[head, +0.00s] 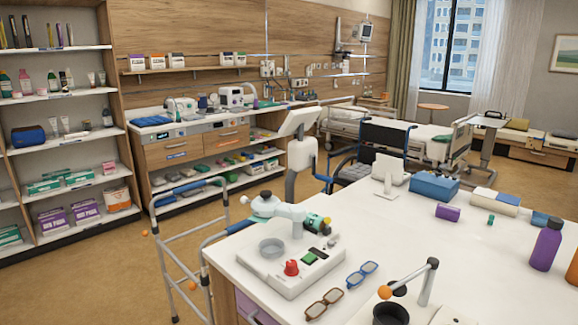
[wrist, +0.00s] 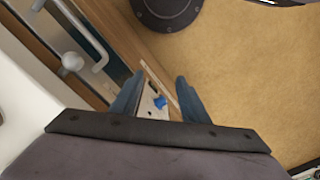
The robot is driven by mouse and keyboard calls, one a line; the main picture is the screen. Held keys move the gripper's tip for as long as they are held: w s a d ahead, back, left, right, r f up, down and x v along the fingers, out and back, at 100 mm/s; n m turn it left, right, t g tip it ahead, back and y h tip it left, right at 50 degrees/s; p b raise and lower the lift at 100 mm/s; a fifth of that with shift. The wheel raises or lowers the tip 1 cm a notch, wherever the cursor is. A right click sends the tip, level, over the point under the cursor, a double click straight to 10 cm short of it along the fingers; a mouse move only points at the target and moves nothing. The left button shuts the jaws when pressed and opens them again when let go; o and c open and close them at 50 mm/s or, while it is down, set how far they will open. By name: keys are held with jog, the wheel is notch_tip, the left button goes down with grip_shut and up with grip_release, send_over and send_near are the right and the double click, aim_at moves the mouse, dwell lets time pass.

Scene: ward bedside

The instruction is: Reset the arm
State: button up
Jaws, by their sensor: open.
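A small tabletop arm (head: 285,210), white with green and black parts, rises from a white base unit (head: 262,262) near the left edge of the white table. A small blue item (wrist: 160,102) shows in the gap, apparently beyond the fingers. I cannot make out my gripper in the head view.
Glasses with blue (head: 362,274) and brown (head: 324,303) frames lie beside the base. A grey post with an orange-tipped rod (head: 428,282) and a purple bottle (head: 546,245) stand to the right. A walker (head: 165,262) stands left of the table. The middle of the table is mostly clear.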

notch_tip(320, 180, up, 13)
jog(key=p, duration=1)
jog(key=shift+p, duration=0.4)
notch_tip(320, 180, down, 61)
jog(key=b, duration=6.1)
jog(key=shift+f, duration=0.15)
